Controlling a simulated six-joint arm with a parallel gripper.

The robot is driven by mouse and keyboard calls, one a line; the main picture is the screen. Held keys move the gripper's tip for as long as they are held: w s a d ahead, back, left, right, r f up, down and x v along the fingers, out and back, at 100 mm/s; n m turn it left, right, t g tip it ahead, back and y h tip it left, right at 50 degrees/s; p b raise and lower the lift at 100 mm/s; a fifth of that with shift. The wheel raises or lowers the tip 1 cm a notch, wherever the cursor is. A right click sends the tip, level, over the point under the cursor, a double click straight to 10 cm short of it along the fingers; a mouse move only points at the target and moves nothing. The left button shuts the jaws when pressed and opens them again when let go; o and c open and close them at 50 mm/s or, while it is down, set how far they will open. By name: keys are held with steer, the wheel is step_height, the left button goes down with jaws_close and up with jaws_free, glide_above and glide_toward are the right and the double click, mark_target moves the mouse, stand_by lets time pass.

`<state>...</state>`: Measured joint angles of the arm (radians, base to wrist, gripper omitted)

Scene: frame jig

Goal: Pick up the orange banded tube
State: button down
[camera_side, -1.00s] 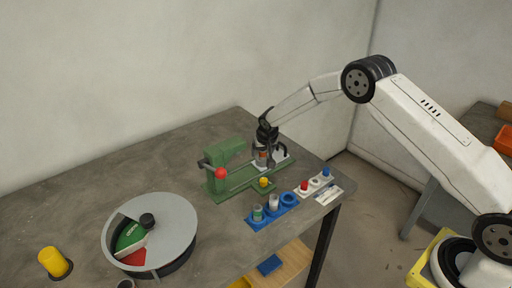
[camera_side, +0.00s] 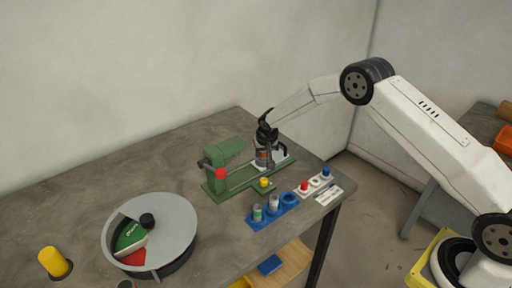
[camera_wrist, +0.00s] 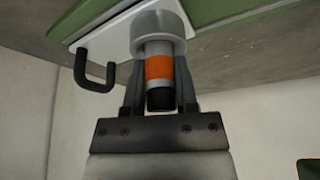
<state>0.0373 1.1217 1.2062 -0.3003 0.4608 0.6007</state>
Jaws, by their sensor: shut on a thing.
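The orange banded tube (camera_wrist: 158,68) is grey with an orange band and a dark end. In the wrist view it sits between my gripper's fingers, with its far end in a round grey collar (camera_wrist: 158,25) on a white plate. My gripper (camera_side: 264,152) is shut on the tube in the side view, over the white plate (camera_side: 281,161) at the right end of the green jig (camera_side: 225,177). The tube (camera_side: 262,154) is partly hidden by the fingers there. I cannot tell whether it is clear of the collar.
A blue rack (camera_side: 262,219) with tubes stands in front of the jig. A white button panel (camera_side: 309,192) is beside it. The jig has a red ball knob (camera_side: 221,174) and a yellow knob (camera_side: 264,182). A round grey carousel (camera_side: 178,215) and yellow cylinder (camera_side: 52,261) stand left.

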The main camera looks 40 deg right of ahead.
steer(key=shift+r, duration=0.2)
steer(key=shift+r, duration=1.45)
steer(key=s+r, duration=0.9)
steer(key=s, duration=0.5)
steer(key=shift+a+r, duration=0.35)
steer(key=shift+a, duration=0.1)
steer(key=shift+r, duration=0.25)
steer(key=shift+r, duration=1.55)
